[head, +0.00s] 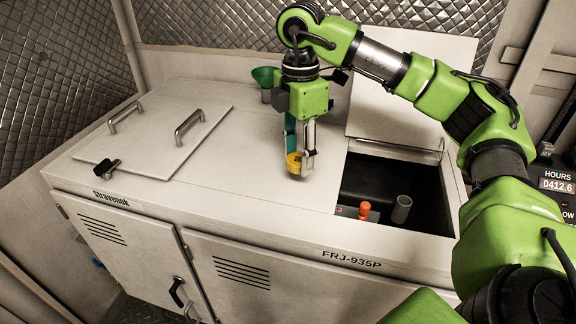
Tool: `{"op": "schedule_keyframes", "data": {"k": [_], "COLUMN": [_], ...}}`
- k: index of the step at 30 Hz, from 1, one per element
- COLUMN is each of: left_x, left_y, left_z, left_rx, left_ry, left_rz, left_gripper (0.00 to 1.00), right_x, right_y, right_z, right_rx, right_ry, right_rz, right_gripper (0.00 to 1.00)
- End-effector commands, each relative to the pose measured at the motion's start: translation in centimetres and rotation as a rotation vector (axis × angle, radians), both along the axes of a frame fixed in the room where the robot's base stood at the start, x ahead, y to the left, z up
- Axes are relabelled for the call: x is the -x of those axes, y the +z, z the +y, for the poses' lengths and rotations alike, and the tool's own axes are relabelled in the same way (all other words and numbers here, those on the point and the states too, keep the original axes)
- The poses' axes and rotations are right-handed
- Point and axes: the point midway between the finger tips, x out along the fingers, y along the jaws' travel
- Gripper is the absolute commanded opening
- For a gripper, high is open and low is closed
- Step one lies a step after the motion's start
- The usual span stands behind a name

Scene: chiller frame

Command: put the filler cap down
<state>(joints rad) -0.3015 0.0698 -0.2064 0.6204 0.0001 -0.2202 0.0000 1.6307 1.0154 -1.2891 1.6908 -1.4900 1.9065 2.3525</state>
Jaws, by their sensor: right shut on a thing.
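The yellow filler cap (293,163) is between the fingertips of my right gripper (301,160), which is shut on it. The gripper points down over the chiller's light top panel (250,185), left of the open hatch. The cap is at or just above the panel; I cannot tell whether it touches. A grey filler pipe (401,209) stands uncovered inside the hatch, at its right side. My left gripper is not in view.
An orange-topped part (364,210) sits in the hatch opening. The raised hatch lid (400,120) stands behind it. A green funnel (265,77) is at the back. A closed lid with two handles (160,135) lies at left. The panel's middle is clear.

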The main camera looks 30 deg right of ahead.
Motion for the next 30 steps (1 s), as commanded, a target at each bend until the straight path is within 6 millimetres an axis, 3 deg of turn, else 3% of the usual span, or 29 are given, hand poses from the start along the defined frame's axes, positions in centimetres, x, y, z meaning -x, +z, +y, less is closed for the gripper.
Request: {"op": "schedule_keyframes", "data": {"k": [3, 12, 19, 30], "left_x": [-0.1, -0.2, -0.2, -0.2], "left_y": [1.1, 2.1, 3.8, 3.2], "left_z": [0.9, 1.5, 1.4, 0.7], "left_rx": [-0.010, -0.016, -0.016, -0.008], "left_ry": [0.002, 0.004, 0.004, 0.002], "left_rz": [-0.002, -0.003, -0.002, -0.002], "left_gripper": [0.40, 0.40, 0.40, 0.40], "right_x": [-1.5, -3.4, -3.3, -3.3], "right_y": [-1.6, -4.0, -6.8, -7.5], "right_z": [0.0, -0.1, -0.1, -0.1], "right_rx": [-0.001, 0.001, 0.000, -0.001], "right_ry": [-0.001, 0.001, 0.001, 0.000], "right_rz": [0.002, 0.002, 0.000, -0.001], "right_gripper": [0.22, 0.22, 0.22, 0.22]}}
